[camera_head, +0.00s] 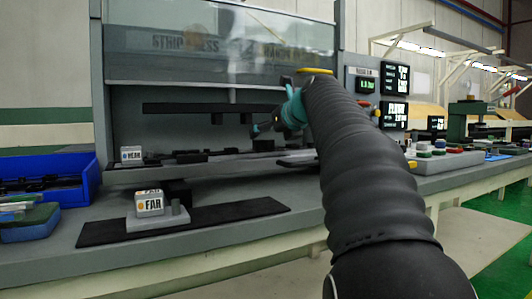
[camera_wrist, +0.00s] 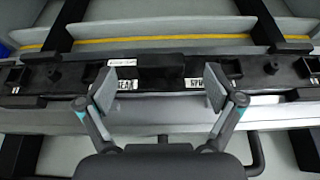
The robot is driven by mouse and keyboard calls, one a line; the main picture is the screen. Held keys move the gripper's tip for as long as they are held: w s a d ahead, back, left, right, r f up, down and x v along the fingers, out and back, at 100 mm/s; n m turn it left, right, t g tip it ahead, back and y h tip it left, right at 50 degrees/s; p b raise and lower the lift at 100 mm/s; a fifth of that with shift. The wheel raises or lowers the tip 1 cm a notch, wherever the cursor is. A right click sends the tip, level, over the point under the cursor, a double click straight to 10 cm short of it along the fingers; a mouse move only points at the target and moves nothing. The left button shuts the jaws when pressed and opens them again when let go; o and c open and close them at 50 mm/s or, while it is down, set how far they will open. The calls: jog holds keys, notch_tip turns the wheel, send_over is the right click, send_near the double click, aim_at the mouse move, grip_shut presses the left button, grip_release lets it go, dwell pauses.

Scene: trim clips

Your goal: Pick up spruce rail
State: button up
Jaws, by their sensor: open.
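My gripper (camera_wrist: 160,88) is open in the wrist view, its two grey pads spread wide over a long black rail (camera_wrist: 70,72). A dark raised block (camera_wrist: 150,72) on the rail lies between the pads. Two small white labels, partly covered, sit near the fingertips: the left label (camera_wrist: 125,85) seems to start "TEA", and the right label (camera_wrist: 194,83) seems to start "SP". I cannot tell for sure which part is the spruce rail. In the head view my gripper (camera_head: 262,128) is inside the grey station, above dark parts on its bed; contact cannot be told.
A glass guard (camera_head: 220,45) hangs above the station opening, with a dark horizontal bar (camera_head: 190,108) below it. A "FAR" block (camera_head: 149,203) stands on a black strip (camera_head: 240,212) in front. A blue bin (camera_head: 85,170) is at left.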

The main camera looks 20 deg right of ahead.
aim_at(264, 141)
jog(key=x, duration=0.2)
jog(key=b+x, duration=0.1)
jog(key=x, duration=0.2)
jog(key=shift+s+f, duration=0.1)
jog(key=shift+f, duration=0.15)
jog(key=c, duration=1.5)
jog(key=shift+r, duration=0.1)
